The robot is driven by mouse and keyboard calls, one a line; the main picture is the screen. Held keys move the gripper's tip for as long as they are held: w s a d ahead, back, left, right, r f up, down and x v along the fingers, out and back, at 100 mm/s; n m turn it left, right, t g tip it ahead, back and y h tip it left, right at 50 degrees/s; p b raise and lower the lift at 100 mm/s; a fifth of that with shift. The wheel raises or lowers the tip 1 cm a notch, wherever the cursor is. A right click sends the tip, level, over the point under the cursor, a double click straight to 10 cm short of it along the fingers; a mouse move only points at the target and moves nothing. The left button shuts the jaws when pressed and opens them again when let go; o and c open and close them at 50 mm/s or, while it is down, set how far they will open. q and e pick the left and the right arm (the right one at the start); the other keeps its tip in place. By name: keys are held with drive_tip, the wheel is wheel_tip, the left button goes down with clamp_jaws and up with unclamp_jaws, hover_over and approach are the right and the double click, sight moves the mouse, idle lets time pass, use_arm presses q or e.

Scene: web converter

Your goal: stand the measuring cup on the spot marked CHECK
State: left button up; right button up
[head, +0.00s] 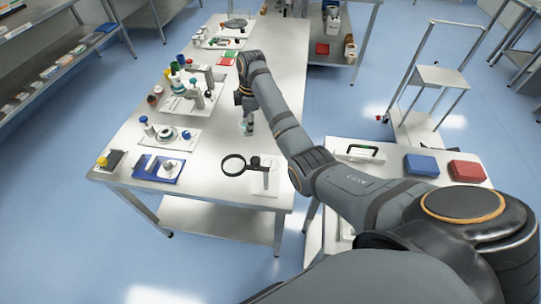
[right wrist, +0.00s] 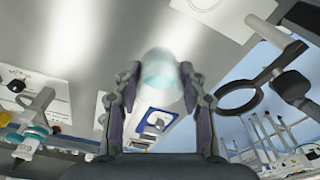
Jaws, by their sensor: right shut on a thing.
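The measuring cup (right wrist: 160,80) is a clear vessel with pale blue in it. In the right wrist view it is held between the two fingers of my right gripper (right wrist: 159,72), which is shut on it. In the head view the cup (head: 248,129) shows small below my right gripper (head: 246,118), at the right side of the long table. Whether its base touches the tabletop I cannot tell. I cannot read the word CHECK in either view. My left gripper is not in view.
A magnifier on a stand (head: 233,165) stands at the table's near right corner. A blue tray (head: 160,169) and a white board with a round dish (head: 172,137) are at the near left. Bottles and a stand crowd the left edge. The tabletop between is bare.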

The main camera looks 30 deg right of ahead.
drive_tip(key=s+d+f+p, duration=0.1)
drive_tip(key=s+f, duration=0.1)
drive_tip(key=s+d+f+p, duration=0.1)
drive_tip(key=s+f, duration=0.1)
drive_tip(key=s, duration=0.1)
drive_tip(key=s+d+f+p, duration=0.1)
drive_tip(key=s+f, duration=0.1)
drive_tip(key=shift+s+d+f, duration=0.3)
drive_tip(key=shift+s+f, duration=0.05)
drive_tip(key=shift+s, duration=0.05)
drive_tip(key=shift+s+d+f, duration=0.1)
drive_tip(key=shift+f, duration=0.2)
drive_tip(key=f, duration=0.1)
drive_tip(key=f+p, duration=0.1)
drive_tip(key=f, duration=0.1)
drive_tip(key=shift+s+d+f, duration=0.1)
drive_tip(key=shift+s, duration=0.3)
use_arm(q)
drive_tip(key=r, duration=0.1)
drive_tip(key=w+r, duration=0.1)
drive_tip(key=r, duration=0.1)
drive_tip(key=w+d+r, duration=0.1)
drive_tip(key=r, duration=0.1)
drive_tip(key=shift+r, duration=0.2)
use_arm(e)
drive_tip(key=shift+w+f, duration=0.1)
drive_tip(key=shift+f, duration=0.25)
drive_tip(key=o, duration=1.1)
drive_tip(key=shift+o, duration=0.2)
